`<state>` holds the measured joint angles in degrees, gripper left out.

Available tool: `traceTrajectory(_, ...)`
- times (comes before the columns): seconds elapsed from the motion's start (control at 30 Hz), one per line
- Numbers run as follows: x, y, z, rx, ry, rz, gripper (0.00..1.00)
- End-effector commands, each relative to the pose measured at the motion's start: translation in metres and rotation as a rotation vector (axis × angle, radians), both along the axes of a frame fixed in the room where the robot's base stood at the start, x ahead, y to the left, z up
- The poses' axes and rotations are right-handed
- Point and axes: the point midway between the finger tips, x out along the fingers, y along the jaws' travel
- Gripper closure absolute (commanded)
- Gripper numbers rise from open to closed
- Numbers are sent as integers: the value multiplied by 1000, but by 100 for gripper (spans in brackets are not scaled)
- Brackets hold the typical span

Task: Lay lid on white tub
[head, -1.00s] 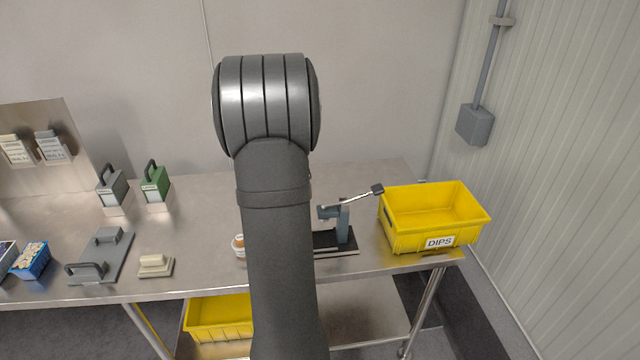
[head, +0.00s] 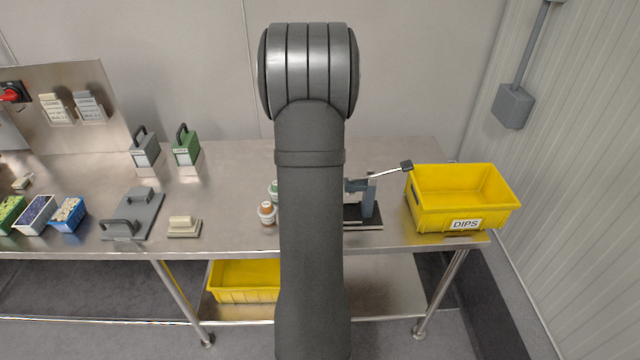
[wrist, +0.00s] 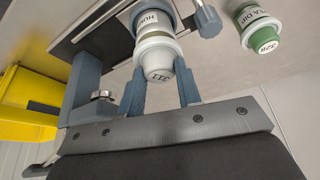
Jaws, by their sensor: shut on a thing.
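In the wrist view, my gripper (wrist: 162,94) has its blue-grey fingers on either side of a pale, marked lid (wrist: 159,70) and is shut on it. A white tub (wrist: 152,20) with a label starting "HU" lies in line just beyond the lid. I cannot tell whether the lid is seated on it or only close to it. In the head view my arm hides the gripper and the lid.
A lever press (head: 362,204) is right of my arm, then a yellow DIPS crate (head: 462,200). Left on the steel table are a grey plate with handles (head: 133,216), a beige block (head: 184,227) and small filled bins (head: 67,214).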

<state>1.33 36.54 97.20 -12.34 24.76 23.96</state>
Motion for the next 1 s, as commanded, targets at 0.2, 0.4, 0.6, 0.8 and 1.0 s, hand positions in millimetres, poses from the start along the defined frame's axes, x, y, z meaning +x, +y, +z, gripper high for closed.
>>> traceTrajectory(0.2,0,0,-7,0,1,1,90)
traceTrajectory(0.4,0,0,-8,0,1,0,90)
traceTrajectory(0.6,0,0,-8,0,1,0,90)
traceTrajectory(0.8,0,0,-11,0,1,0,90)
traceTrajectory(1.0,0,0,-13,0,0,0,90)
